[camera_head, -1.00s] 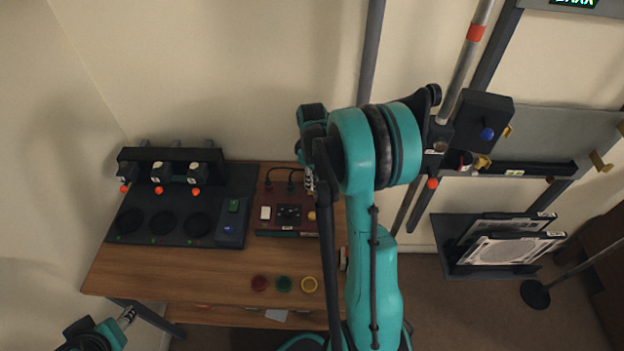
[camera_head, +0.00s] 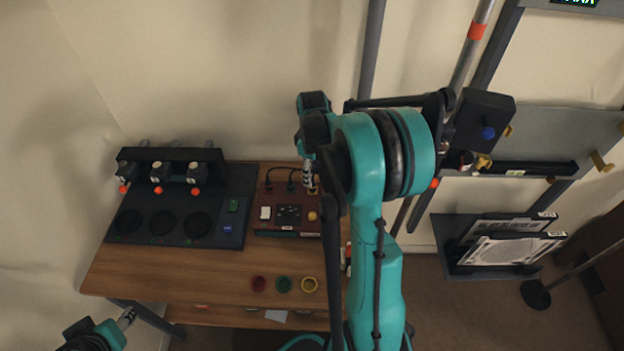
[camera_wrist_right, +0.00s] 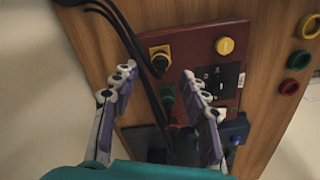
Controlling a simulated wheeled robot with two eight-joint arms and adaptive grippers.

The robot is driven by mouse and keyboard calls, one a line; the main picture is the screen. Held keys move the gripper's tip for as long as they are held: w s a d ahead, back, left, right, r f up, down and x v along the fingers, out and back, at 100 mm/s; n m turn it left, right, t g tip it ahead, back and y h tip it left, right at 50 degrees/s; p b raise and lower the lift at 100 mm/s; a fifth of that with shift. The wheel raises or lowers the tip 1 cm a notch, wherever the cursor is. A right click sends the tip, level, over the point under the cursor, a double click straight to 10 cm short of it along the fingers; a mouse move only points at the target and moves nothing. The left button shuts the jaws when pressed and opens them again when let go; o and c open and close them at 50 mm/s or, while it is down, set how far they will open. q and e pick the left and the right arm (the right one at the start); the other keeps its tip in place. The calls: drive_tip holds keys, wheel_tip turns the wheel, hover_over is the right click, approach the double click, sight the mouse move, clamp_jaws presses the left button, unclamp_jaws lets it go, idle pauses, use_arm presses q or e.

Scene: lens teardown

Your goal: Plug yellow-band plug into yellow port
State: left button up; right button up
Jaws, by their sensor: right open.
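The yellow port (camera_wrist_right: 160,50) is at the far edge of the red panel (camera_wrist_right: 205,60) in the right wrist view. A black plug-like body (camera_wrist_right: 160,65) shows at the yellow port; I cannot tell how deeply it sits or see a yellow band clearly. My right gripper (camera_wrist_right: 158,78) is open, its fingers on either side of the line of ports and apart from them. In the head view my right gripper (camera_head: 310,182) is over the right end of the red panel (camera_head: 288,226), partly hiding that port. My left gripper (camera_head: 127,317) is at lower left, far from the panel.
Black cables (camera_wrist_right: 128,35) run between my right fingers. Beside the panel is a dark station (camera_head: 165,240) with three round wells. Red, green and yellow rings (camera_head: 309,284) lie on the wooden table (camera_head: 190,270). The table's front middle is mostly clear.

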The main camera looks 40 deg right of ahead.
wheel_tip(320, 180, up, 8)
idle(0.7)
drive_tip(key=s+a+m+t, duration=0.1)
drive_tip(key=s+a+t, duration=0.1)
drive_tip(key=s+a, duration=0.2)
drive_tip(key=s+a+r+m+t, duration=0.1)
drive_tip(key=s+a, duration=0.3)
drive_tip(key=a, duration=0.7)
drive_tip(key=s+a+m+t, duration=0.3)
drive_tip(key=s+a+t, duration=0.1)
drive_tip(key=a, duration=0.3)
drive_tip(key=shift+s+a+r, duration=0.35)
drive_tip(key=shift+s, duration=0.2)
